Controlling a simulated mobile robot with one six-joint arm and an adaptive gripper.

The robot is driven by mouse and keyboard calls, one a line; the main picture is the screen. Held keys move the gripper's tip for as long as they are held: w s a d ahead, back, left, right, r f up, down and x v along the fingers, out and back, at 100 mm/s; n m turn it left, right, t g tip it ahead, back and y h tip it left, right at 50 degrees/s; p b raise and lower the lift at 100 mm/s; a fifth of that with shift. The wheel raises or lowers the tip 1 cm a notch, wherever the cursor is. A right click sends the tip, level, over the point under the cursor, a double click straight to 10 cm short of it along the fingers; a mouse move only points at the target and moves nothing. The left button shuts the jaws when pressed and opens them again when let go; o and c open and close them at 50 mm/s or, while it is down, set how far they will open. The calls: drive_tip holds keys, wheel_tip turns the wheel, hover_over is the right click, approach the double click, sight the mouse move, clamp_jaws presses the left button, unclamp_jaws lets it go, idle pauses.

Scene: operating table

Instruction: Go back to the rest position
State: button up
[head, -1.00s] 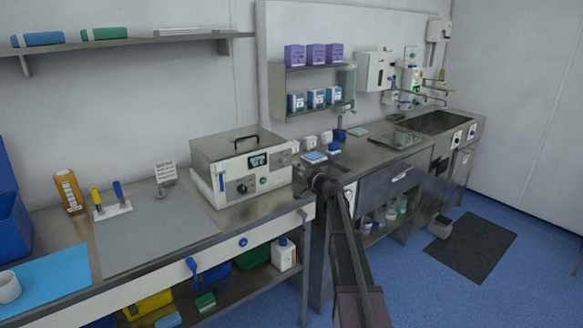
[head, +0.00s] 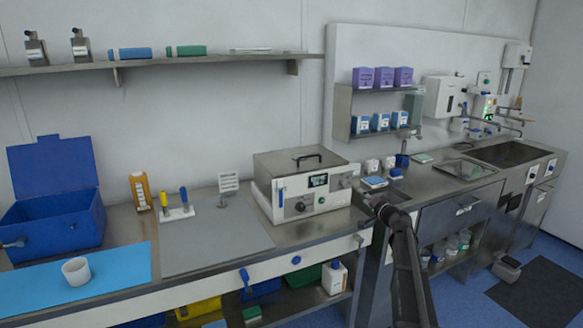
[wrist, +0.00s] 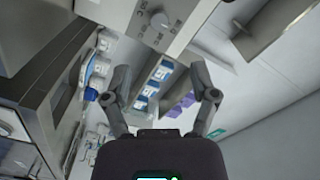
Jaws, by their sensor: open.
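My gripper (wrist: 163,100) shows in the wrist view with its two fingers spread apart and nothing between them. In the head view my arm rises from the bottom right, and its dark end is in front of the counter, to the right of the white-fronted steel device (head: 302,195). The fingers are too small to make out there. In the wrist view the device's front panel with its dial (wrist: 150,25) is at the top, and blue-and-white boxes (wrist: 152,88) appear beyond the fingers.
The bench holds a grey mat (head: 215,240), a blue mat (head: 125,270) with a white cup (head: 76,271), and an open blue box (head: 55,215). A wall shelf (head: 345,115) holds purple boxes (head: 383,77). A sink (head: 505,153) is at the right. Blue floor shows at the lower right.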

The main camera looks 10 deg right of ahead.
drive_tip(key=s+a+f+n+g+y+p, duration=0.1)
drive_tip(key=s+a+f+n+g+p, duration=0.25)
drive_tip(key=s+a, duration=0.6)
drive_tip(key=s+a+f+n+g+y, duration=0.1)
drive_tip(key=s+a+f+n+g, duration=0.25)
drive_tip(key=s+a+g, duration=0.55)
drive_tip(key=s+a+f+g+h+p, duration=0.1)
drive_tip(key=s+h, duration=0.1)
drive_tip(key=s, duration=0.5)
drive_tip(key=s+a+f+g+h+p, duration=0.1)
drive_tip(key=s+f+g+h, duration=0.1)
drive_tip(key=s, duration=0.5)
drive_tip(key=s+a+f+n+g+h+p, duration=0.1)
drive_tip(key=s+a+h, duration=0.1)
drive_tip(key=s, duration=0.5)
drive_tip(key=shift+f+g+h, duration=0.3)
drive_tip(key=shift+g+h, duration=0.05)
drive_tip(key=shift+h, duration=0.45)
